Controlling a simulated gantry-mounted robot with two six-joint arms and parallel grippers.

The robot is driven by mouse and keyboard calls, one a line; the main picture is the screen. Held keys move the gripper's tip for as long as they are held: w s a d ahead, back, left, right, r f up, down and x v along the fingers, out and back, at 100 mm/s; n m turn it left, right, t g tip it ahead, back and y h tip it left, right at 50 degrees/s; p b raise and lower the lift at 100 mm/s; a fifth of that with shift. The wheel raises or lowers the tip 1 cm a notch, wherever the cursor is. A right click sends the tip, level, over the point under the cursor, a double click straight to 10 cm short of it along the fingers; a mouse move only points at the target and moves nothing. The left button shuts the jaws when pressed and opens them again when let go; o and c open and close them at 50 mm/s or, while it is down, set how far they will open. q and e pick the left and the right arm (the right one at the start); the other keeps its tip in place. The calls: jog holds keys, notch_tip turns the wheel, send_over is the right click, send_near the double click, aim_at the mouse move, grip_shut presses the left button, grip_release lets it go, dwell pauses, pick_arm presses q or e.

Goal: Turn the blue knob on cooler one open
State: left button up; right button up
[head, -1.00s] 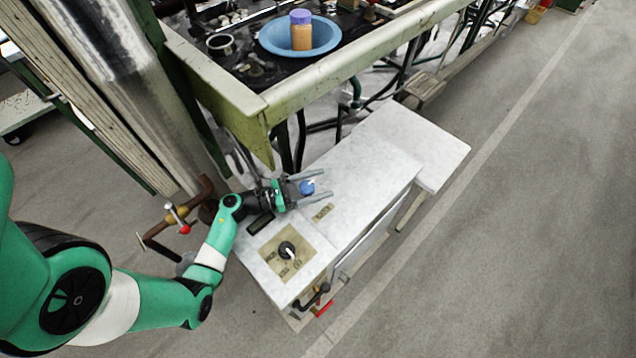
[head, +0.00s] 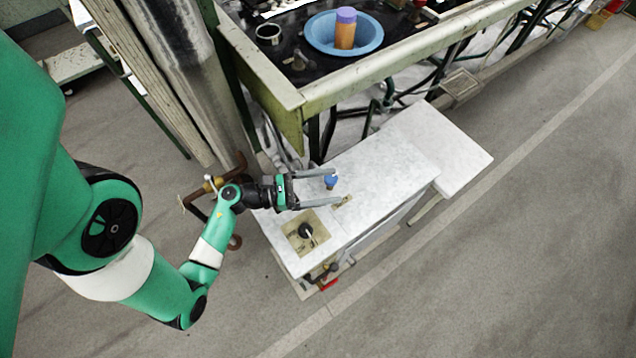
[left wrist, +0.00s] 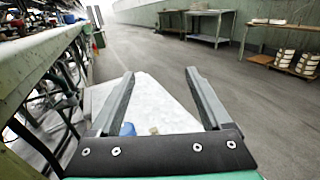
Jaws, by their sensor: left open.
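The blue knob (head: 331,181) stands on the pale top of a box-shaped cooler (head: 385,170), just behind a small label plate. My left gripper (head: 338,187) is open, with its two fingers pointing right across the cooler top. In the head view the knob appears between the fingers, near their tips and closer to the upper finger. In the left wrist view the knob (left wrist: 127,129) is partly hidden, low beside the left finger. I cannot tell whether a finger touches it. My right gripper is in neither view.
A black dial (head: 305,230) on a yellowish plate sits on the cooler's near end. A green-framed bench (head: 300,100) with a blue basin (head: 320,47) and a jar (head: 345,28) stands behind. Pipework (head: 215,185) is close below my arm. Floor at right is clear.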

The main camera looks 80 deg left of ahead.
pick_arm(q)
jog(key=s+d+r, duration=0.1)
jog(key=s+d+r+p, duration=0.1)
jog(key=s+d, duration=0.1)
jog(key=shift+d, duration=0.1)
dwell(0.5)
